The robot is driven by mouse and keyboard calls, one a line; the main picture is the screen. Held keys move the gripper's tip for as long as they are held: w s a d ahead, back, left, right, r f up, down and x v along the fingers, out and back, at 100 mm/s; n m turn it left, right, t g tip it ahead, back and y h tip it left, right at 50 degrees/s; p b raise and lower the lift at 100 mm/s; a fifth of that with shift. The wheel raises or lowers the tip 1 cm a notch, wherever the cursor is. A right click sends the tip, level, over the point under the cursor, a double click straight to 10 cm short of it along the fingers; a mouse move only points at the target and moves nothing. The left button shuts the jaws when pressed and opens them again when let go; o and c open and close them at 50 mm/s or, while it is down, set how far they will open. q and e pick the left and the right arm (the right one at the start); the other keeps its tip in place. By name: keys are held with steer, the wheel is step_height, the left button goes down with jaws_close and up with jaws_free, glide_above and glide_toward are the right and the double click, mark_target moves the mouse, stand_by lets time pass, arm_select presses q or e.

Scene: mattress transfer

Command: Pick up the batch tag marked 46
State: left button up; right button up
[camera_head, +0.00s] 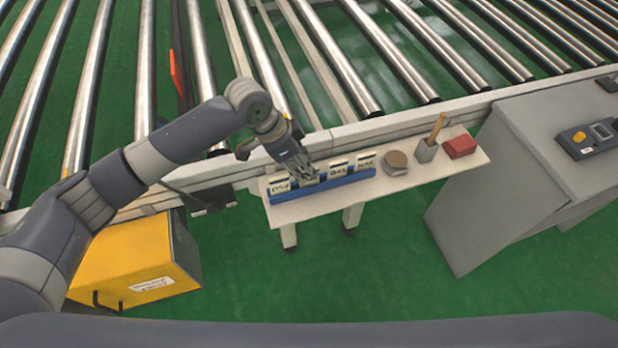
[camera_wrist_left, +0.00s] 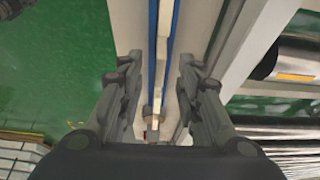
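Several white batch tags with dark markings stand in a row in a blue rack (camera_head: 322,179) on a small white table (camera_head: 318,204). The markings are too small to read surely, so I cannot tell which tag is 46. One tag (camera_head: 281,187) is at the left end, one (camera_head: 337,170) is right of the gripper, and one (camera_head: 366,161) is at the right end. My left gripper (camera_head: 306,172) is over the second tag from the left and partly hides it. In the left wrist view my gripper (camera_wrist_left: 160,88) is open, with the blue rack (camera_wrist_left: 152,45) and thin tag edges between its fingers.
On the same table are a round grey-brown object (camera_head: 396,162), a grey holder with a wooden-handled tool (camera_head: 426,151) and a red box (camera_head: 460,146). A roller conveyor (camera_head: 330,65) runs behind. A grey cabinet (camera_head: 520,165) stands right, a yellow box (camera_head: 145,262) left.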

arm_select(q)
steer(key=x, duration=0.4)
steer(key=shift+d+f, duration=0.1)
steer(key=shift+f, duration=0.1)
steer(key=shift+c, duration=0.6)
jaws_close()
steer(key=shift+r, duration=0.15)
